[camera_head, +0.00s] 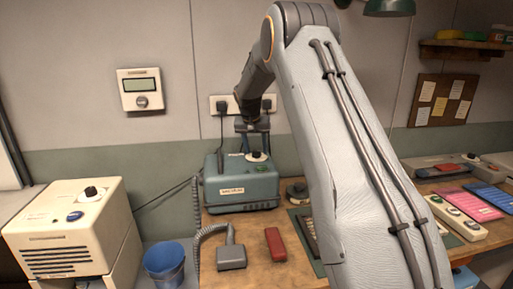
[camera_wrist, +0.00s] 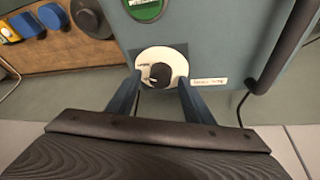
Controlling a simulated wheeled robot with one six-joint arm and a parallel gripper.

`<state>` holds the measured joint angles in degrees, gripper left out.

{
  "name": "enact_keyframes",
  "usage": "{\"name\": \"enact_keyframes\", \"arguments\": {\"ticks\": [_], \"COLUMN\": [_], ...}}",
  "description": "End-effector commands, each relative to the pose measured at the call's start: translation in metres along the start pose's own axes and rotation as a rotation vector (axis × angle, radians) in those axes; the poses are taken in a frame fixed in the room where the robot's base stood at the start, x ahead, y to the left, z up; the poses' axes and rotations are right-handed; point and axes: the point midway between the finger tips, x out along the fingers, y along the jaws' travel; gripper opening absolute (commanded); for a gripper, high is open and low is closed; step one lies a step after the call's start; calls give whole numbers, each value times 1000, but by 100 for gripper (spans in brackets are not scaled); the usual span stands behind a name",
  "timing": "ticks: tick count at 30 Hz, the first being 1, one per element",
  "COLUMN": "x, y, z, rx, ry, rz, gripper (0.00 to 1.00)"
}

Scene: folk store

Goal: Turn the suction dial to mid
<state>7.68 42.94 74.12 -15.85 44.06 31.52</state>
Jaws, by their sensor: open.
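The suction dial is a black knob on a white round plate on top of the teal box labelled vacuum (camera_head: 241,184). In the wrist view the knob (camera_wrist: 160,73) sits between the two fingertips of my gripper (camera_wrist: 160,78). The fingers are open and straddle the white plate; I cannot tell whether they touch the knob. In the head view my gripper (camera_head: 253,130) points down just above the dial plate (camera_head: 257,157). The pointer mark and the scale are too small to read.
A green round button (camera_wrist: 145,8) is near the dial on the box top. A cream unit (camera_head: 70,235) with its own black knob stands at left, beside a blue bin (camera_head: 165,263). A grey hose tool (camera_head: 231,257) and a red block (camera_head: 276,244) lie on the bench.

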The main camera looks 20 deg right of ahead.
Motion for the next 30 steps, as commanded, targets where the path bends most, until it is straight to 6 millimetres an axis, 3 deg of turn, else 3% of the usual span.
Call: {"name": "enact_keyframes", "arguments": {"ticks": [9, 17, 30], "x": [4, 4, 3], "y": [0, 0, 1], "z": [0, 0, 0], "rx": [0, 0, -86], "ry": [0, 0, 4], "rz": [0, 0, -36], "gripper": [47, 6, 6]}}
